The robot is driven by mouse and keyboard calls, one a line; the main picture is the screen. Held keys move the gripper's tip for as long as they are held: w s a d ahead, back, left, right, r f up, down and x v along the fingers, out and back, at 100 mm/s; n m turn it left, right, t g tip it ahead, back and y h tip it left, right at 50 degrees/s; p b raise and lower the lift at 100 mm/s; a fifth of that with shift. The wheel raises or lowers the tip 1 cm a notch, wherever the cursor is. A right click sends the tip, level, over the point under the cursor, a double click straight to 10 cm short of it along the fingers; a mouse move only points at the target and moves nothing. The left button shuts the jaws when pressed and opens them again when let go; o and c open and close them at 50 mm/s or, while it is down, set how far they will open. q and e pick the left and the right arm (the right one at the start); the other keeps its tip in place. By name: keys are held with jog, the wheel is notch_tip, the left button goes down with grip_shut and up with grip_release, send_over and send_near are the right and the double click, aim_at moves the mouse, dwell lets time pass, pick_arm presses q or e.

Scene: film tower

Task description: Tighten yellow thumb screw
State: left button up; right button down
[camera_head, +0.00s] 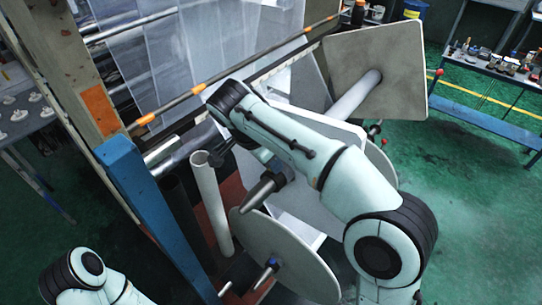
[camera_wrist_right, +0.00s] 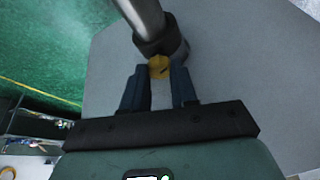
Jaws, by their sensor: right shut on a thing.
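In the right wrist view, a yellow thumb screw (camera_wrist_right: 159,66) sits in a dark collar (camera_wrist_right: 158,42) on a pale metal shaft (camera_wrist_right: 142,12). My right gripper (camera_wrist_right: 158,76) has one dark finger on each side of the screw. It is shut on the yellow screw head, which shows between the fingertips. In the head view, I cannot make out the screw or the right fingertips; my right arm covers much of that area. My left arm shows only at the lower left corner, and its gripper is out of the picture.
A grey plate (camera_wrist_right: 235,60) lies behind the shaft in the wrist view. In the head view, a square plate (camera_head: 400,55), a round disc (camera_head: 300,265), a white tube (camera_head: 209,200) and a blue post (camera_head: 150,215) crowd around my arm. Green floor (camera_head: 460,210) is clear at right.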

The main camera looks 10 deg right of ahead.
jog(key=shift+w+a+m+g, duration=0.1)
jog(key=shift+m+g, duration=0.2)
jog(key=shift+m, duration=0.7)
jog(key=shift+w+m+g, duration=0.1)
jog(key=shift+m+g, duration=0.3)
jog(key=shift+m, duration=0.5)
pick_arm(q)
jog(key=shift+w+r, duration=0.35)
jog(key=shift+w, duration=0.15)
pick_arm(e)
jog(key=m+g, duration=0.1)
jog(key=m, duration=0.1)
jog(key=m+g, duration=0.1)
jog(key=m, duration=0.2)
jog(key=shift+w, duration=0.15)
jog(key=shift+m, duration=0.3)
jog(key=c, duration=0.9)
grip_release()
jog(key=shift+o, duration=0.2)
